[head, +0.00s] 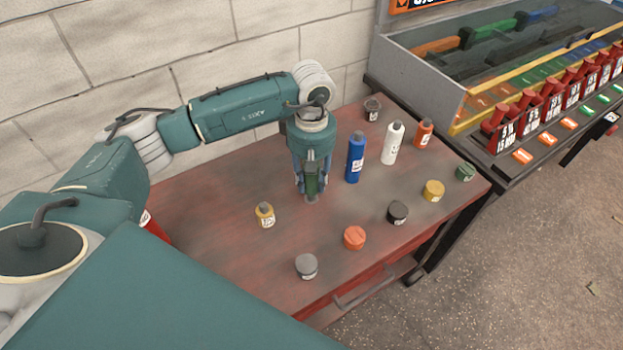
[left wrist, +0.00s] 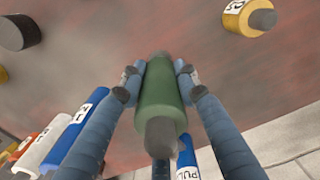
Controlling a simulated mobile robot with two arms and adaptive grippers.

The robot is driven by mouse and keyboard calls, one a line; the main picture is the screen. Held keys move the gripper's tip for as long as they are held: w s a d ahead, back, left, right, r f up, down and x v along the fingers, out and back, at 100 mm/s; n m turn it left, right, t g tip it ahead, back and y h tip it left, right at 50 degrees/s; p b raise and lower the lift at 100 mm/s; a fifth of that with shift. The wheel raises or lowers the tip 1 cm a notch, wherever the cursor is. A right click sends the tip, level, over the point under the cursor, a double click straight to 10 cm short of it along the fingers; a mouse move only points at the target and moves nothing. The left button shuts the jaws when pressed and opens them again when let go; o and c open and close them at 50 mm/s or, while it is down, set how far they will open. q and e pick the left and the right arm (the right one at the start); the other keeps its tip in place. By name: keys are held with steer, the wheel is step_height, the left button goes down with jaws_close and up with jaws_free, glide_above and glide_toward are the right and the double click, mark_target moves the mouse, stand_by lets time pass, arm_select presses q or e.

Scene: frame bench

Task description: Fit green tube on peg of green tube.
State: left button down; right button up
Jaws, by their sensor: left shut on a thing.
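My left gripper (head: 311,184) points down over the middle of the red table. It is shut on the green tube (head: 311,180), which is upright between the fingers. In the left wrist view the fingers (left wrist: 158,85) press on both sides of the green tube (left wrist: 160,98), and its grey end (left wrist: 161,136) faces the camera. I cannot tell whether its lower end touches the table. A short green round piece (head: 466,172), which may be the green peg, stands at the table's right corner, well apart from the gripper. My right gripper is out of view.
A blue bottle (head: 355,160) stands close right of the gripper, then a white bottle (head: 391,146) and an orange one (head: 424,135). A yellow bottle (head: 265,215) is left. Short black (head: 397,213), yellow (head: 433,191), orange (head: 354,238) and grey (head: 306,267) pieces line the front.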

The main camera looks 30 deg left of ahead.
mark_target(311, 189)
arm_select(q)
steer(key=shift+b, duration=0.5)
stand_by(1.1)
steer(key=shift+f+b, duration=1.85)
steer(key=shift+f, duration=0.05)
steer(key=c, duration=1.2)
jaws_free()
step_height(311, 189, up, 12)
